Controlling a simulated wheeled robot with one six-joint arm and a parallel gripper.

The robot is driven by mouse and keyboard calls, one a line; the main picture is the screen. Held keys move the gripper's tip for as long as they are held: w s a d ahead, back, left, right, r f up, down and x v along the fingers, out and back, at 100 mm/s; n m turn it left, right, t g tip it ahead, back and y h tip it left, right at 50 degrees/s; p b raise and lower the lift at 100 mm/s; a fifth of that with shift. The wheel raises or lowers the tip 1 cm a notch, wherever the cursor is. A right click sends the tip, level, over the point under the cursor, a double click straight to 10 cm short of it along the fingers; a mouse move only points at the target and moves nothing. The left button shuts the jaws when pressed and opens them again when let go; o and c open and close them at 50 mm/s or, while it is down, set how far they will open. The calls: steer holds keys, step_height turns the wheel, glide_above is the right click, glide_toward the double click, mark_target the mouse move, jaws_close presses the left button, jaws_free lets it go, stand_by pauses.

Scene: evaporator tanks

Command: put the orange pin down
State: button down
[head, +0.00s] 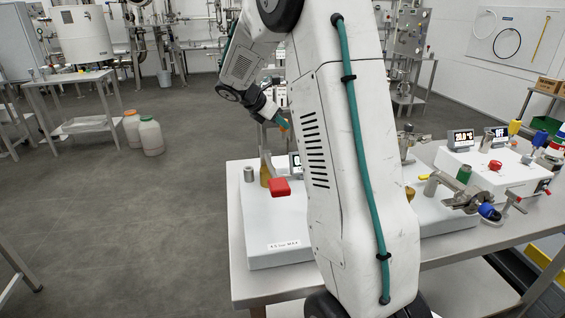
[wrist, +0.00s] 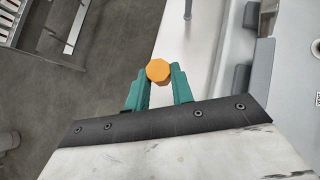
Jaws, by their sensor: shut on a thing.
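The orange pin (wrist: 158,71) shows end-on in the wrist view as an orange many-sided face. It sits between the teal fingertips of my gripper (wrist: 158,84), which are shut on it. In the head view my gripper (head: 281,123) hangs above the back of the white-topped bench unit, left of my large arm link.
Below stands a white platform (head: 275,246) on a metal table, with a red block (head: 279,187), a brass-coloured piece (head: 265,174) and a grey cylinder (head: 249,174). Pipe fittings and a clamp (head: 468,200) crowd the right. My arm hides the middle. Open floor lies left.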

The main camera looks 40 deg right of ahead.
step_height(320, 180, down, 10)
steer(key=shift+r, duration=0.25)
steer(key=shift+f, duration=0.1)
steer(key=c, duration=1.2)
jaws_free()
